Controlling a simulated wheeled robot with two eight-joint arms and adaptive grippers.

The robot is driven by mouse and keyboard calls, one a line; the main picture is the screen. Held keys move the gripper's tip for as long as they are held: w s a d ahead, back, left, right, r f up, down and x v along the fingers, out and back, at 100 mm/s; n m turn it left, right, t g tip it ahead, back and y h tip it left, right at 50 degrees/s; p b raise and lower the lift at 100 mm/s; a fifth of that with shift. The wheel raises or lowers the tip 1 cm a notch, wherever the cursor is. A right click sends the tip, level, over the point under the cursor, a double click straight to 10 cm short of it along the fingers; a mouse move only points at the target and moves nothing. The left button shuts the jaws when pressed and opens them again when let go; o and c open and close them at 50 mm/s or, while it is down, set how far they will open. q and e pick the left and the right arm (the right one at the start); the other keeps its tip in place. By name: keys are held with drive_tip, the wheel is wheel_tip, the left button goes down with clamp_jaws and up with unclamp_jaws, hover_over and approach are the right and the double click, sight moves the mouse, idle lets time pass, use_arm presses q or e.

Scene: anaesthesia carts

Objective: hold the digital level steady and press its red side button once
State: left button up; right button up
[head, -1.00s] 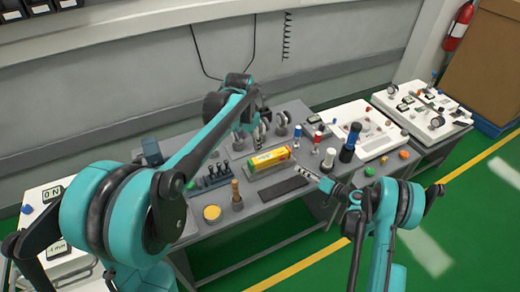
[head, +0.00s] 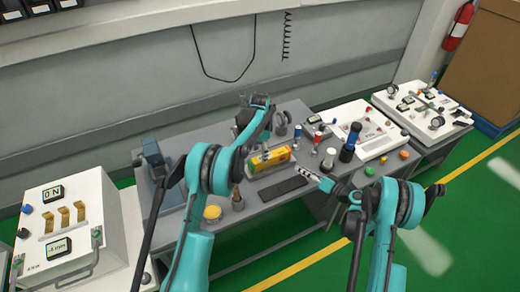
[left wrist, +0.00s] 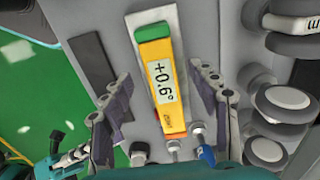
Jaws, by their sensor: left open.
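In the left wrist view the level (left wrist: 155,100) shows a display with a signed degree reading and an orange-red end piece. My left gripper (head: 248,146) is over the level from behind. In the left wrist view its open fingers (left wrist: 160,88) stand either side of the level, apparently with gaps. My right gripper (head: 312,177) points left, right of the level, near the dark mat; its opening is too small to judge.
A dark flat mat (head: 283,190) lies in front of the level. A blue-topped black post (head: 350,142) and a yellow-topped round piece (head: 212,213) stand on the bench. A white panel (head: 362,130) is at right, and a white cart (head: 75,235) is at left.

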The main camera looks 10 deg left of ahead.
sight(260, 159)
use_arm(q)
wheel_tip(260, 159, down, 6)
idle(0.4)
drive_tip(key=shift+c, duration=0.3)
clamp_jaws()
use_arm(e)
clamp_jaws()
idle(0.7)
